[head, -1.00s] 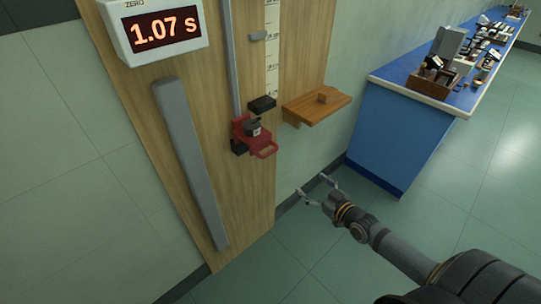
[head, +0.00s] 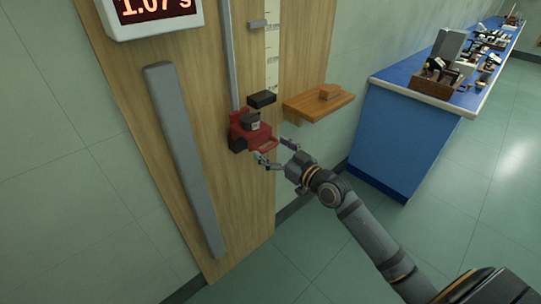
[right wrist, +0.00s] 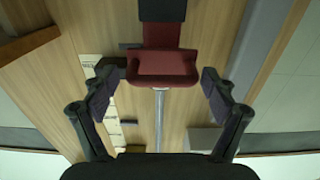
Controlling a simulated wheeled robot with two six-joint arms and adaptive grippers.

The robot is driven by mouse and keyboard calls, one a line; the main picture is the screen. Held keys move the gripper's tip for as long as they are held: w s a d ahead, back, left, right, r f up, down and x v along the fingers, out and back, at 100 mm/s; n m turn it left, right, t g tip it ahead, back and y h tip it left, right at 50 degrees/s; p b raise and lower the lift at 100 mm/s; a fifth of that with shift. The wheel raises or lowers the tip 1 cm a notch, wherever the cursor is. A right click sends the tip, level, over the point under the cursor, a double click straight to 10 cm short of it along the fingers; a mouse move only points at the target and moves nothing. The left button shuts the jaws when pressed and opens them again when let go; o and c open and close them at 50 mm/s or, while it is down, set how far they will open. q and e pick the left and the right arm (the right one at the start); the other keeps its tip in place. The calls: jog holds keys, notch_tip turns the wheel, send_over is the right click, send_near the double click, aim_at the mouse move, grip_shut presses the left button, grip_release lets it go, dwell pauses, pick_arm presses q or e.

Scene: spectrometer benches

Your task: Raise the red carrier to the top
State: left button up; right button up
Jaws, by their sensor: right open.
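The red carrier (head: 250,133) sits low on a thin vertical metal rail (head: 229,60) on a wooden backboard. It has a red loop handle on its right side and a dark block on top. My right gripper (head: 273,151) is open at the handle, its fingers on either side of it. In the right wrist view the carrier's red handle (right wrist: 164,66) lies ahead between the two spread fingers of the gripper (right wrist: 162,92), with gaps on both sides. I see no contact. My left gripper is not in view.
A grey bar (head: 185,160) runs down the board at left. A blue bench (head: 405,130) stands at right.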

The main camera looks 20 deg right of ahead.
jog(key=shift+w+a, duration=0.2)
jog(key=shift+w, duration=0.25)
